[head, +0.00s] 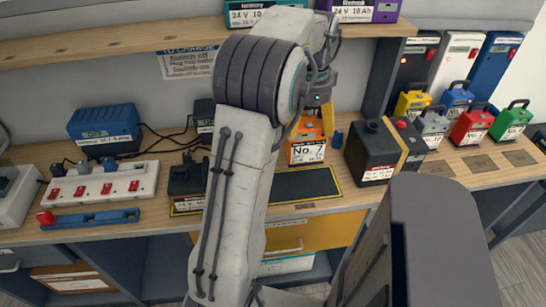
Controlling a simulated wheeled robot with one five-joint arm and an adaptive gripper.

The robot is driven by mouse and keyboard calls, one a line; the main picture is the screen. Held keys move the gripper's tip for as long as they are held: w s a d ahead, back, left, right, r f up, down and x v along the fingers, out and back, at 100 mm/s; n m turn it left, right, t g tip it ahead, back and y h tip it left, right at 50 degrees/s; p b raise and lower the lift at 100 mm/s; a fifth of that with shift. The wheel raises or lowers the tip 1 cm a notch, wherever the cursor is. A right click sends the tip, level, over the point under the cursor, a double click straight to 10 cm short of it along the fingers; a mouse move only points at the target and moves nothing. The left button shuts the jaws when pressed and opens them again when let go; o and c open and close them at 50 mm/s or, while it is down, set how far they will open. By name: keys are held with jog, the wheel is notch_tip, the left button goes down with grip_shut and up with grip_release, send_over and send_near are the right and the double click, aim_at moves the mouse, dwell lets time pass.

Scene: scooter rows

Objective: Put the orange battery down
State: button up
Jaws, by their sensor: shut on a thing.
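The orange battery (307,151) has a white label reading "No. 7". It is upright at the bench's middle, partly behind my arm. The battery's base is close to a dark mat with a yellow border (308,184). I cannot tell whether it touches the mat or the bench.
A black box with a yellow stripe (377,160) stands to the right. Yellow (411,105), blue, grey, red and green (511,121) batteries stand farther right. A power strip (100,186), a blue charger (104,130) and cables are at left. A shelf (110,38) runs above.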

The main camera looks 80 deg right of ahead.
jog(key=w+a+f+p, duration=0.1)
jog(key=w+f+p, duration=0.4)
jog(key=w, duration=0.6)
jog(key=shift+w+f+p, duration=0.15)
jog(key=shift+f+p, duration=0.15)
jog(key=shift+f, duration=0.5)
jog(key=shift+a+f, duration=0.1)
jog(key=shift+f, duration=0.05)
jog(key=shift+f+p, duration=1.05)
jog(key=shift+f, duration=0.9)
jog(key=o, duration=1.2)
